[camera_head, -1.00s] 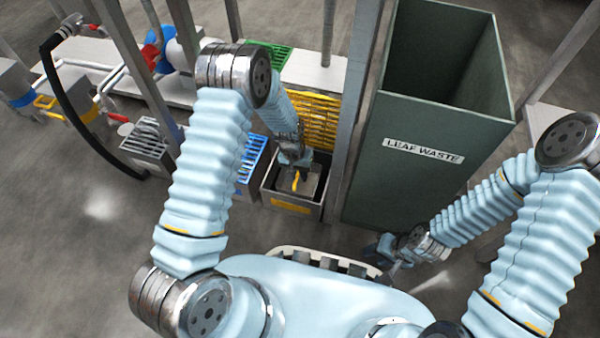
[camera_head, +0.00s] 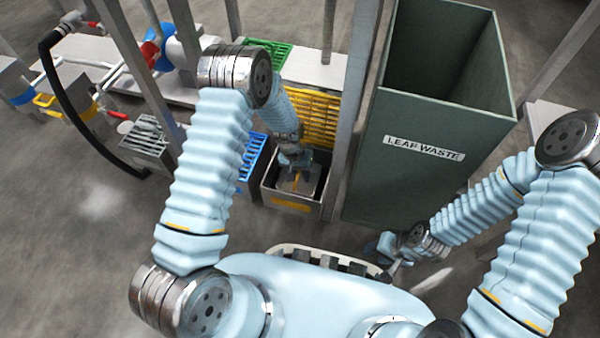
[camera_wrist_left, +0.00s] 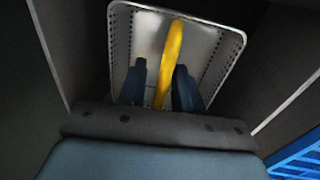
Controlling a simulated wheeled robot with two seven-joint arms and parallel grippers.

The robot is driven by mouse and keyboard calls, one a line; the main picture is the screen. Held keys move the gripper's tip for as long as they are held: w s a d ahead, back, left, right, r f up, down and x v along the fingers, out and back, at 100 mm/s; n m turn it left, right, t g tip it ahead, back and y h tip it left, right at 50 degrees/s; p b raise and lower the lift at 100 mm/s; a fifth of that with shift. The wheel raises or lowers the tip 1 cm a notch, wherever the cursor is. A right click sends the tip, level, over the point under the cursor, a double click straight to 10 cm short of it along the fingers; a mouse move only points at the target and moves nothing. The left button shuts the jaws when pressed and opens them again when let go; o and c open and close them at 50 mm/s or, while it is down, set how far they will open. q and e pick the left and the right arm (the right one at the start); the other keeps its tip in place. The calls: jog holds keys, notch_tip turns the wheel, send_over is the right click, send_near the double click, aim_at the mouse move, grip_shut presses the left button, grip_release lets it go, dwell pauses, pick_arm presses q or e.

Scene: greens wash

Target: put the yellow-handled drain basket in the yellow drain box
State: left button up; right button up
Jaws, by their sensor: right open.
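The drain basket (camera_head: 309,186) is a light metal perforated tray with a yellow handle (camera_wrist_left: 171,55). It sits inside the drain box (camera_head: 265,190), a dark box with a yellow label on its front. The basket looks turned a little against the box walls in the left wrist view; I cannot tell whether it rests flat on the bottom. My left gripper (camera_head: 297,170) is over the box, pointing down. Its fingers are apart on either side of the handle, with gaps showing. My right gripper (camera_head: 388,256) is open and empty, low in front of the leaf waste bin.
A tall green leaf waste bin (camera_head: 425,180) stands right of the box, past a grey post (camera_head: 350,130). A blue rack (camera_head: 251,160) is to the left, with yellow (camera_head: 312,115) and green (camera_head: 265,55) grates behind. A grey basket (camera_head: 148,140) stands farther left.

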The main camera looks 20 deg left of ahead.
pick_arm(q)
jog(key=shift+o, duration=0.7)
notch_tip(320, 180, up, 14)
jog(key=a+p, duration=0.2)
jog(key=p, duration=0.1)
jog(key=shift+f, duration=0.2)
